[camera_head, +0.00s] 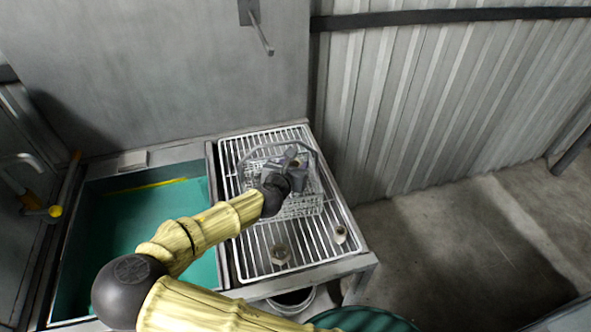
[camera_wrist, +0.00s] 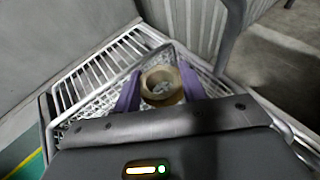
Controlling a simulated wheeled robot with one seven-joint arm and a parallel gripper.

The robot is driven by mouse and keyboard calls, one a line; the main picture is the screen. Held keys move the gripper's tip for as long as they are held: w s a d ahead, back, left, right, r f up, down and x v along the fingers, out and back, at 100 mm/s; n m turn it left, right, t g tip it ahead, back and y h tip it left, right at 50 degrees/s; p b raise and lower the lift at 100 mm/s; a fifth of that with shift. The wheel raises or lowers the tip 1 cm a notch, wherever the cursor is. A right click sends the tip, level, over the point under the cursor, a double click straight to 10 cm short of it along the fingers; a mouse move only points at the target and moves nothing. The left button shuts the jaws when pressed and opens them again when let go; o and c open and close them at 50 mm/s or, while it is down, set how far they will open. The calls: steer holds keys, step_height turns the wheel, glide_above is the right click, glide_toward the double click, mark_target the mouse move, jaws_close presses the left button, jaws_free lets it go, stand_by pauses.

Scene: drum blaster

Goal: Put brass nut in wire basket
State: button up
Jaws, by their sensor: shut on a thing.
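The brass nut (camera_wrist: 162,85) is a tan ring-shaped piece between my gripper's two purple fingers (camera_wrist: 161,88) in the wrist view. My gripper (camera_head: 293,160) is shut on it. The wire basket (camera_head: 301,207) is a small mesh basket with a raised grey handle, standing on the white wire rack. In the head view my gripper is over the basket, inside the span of its handle. The basket's mesh (camera_wrist: 117,97) shows below and around the nut in the wrist view. My gripper hides part of the basket, and the nut's exact height above its floor is unclear.
The white wire rack (camera_head: 248,262) holds two other small metal pieces, one at its front (camera_head: 280,254) and one at its right (camera_head: 341,234). A teal basin (camera_head: 120,235) lies left of it. A corrugated wall (camera_head: 420,110) stands behind on the right.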

steer(key=shift+r, duration=0.1)
steer(key=shift+f, duration=0.35)
steer(key=shift+f, duration=0.3)
steer(key=o, duration=0.9)
steer(key=shift+c, duration=0.2)
